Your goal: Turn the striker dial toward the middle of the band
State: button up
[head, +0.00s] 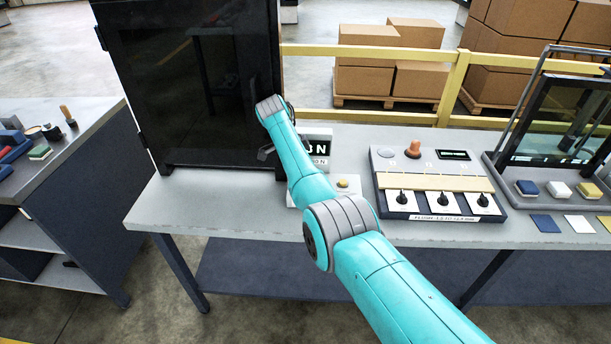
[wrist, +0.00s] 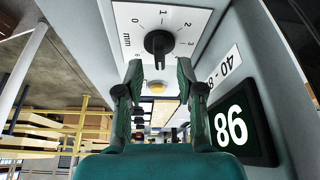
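In the head view my arm hides this dial, and no striker label can be read.
A dark display (wrist: 232,126) with white digits is close on the right in the wrist view. A tall black cabinet (head: 195,90) stands at the bench's left. A panel (head: 440,211) with three black knobs and a framed stand (head: 555,130) are to the right.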

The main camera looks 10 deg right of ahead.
notch_tip(320, 180, up, 8)
dwell(0.4)
